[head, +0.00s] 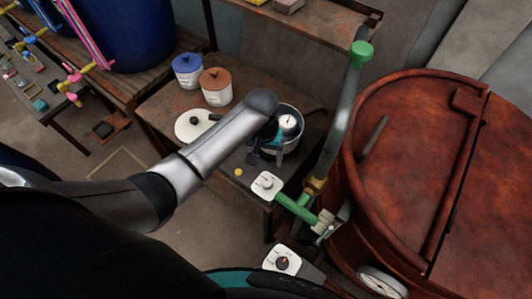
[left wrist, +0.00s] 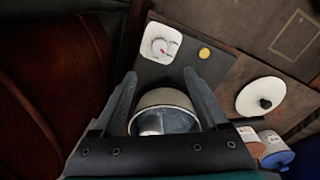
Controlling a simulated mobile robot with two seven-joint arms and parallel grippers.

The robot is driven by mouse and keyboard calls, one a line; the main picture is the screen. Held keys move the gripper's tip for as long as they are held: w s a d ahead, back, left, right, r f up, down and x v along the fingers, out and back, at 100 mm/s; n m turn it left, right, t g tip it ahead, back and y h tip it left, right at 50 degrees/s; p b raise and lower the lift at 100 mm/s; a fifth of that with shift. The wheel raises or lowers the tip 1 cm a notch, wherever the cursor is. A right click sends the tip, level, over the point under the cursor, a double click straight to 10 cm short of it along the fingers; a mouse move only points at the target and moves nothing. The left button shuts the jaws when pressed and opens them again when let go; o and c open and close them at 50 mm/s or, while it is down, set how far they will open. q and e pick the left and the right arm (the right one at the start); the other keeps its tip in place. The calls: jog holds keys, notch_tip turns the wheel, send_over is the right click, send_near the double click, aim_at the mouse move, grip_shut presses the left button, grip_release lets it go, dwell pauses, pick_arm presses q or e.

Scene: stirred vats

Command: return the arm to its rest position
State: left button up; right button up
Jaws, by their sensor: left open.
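My left arm reaches across the head view from the left. Its gripper (head: 258,153) is over the small table, at the near left side of a metal pot (head: 296,137), and partly hidden by the wrist. In the left wrist view the open fingers (left wrist: 160,74) are apart, with the pot (left wrist: 165,98) showing between them. Nothing is seen gripped; I cannot tell whether the fingers touch the pot. A white round piece shows inside the pot. My right gripper is not in view.
A white lid (head: 193,125) with a black knob lies left of the pot. Blue-lidded (head: 187,70) and brown-lidded (head: 216,87) jars stand behind. A white dial (head: 266,185) is in front. A green-handled pipe (head: 343,120) and a large rusty vat (head: 430,160) stand close on the right.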

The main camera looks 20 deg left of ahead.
pick_arm(q)
jog(key=s+a+r+m+t, duration=0.2)
jog(key=s+r, duration=0.3)
jog(key=s, duration=0.4)
jog(key=s+a+r+m+t, duration=0.1)
jog(key=s+a+r+t, duration=0.15)
jog(key=s+r, duration=0.4)
jog(key=s+f+g+b, duration=0.3)
jog(key=f+b, duration=0.6)
jog(key=f, duration=2.3)
jog(key=s+a+f+b, duration=0.1)
jog(key=s+f+b, duration=0.2)
jog(key=s+f, duration=0.5)
jog(key=s+a+f+b, duration=0.1)
jog(key=s+f+b, duration=0.3)
jog(key=s+f, duration=0.4)
notch_tip(320, 180, down, 6)
jog(key=shift+s+a+r+m, duration=0.1)
jog(key=shift+s+a+m, duration=0.05)
jog(key=shift+a+m, duration=0.2)
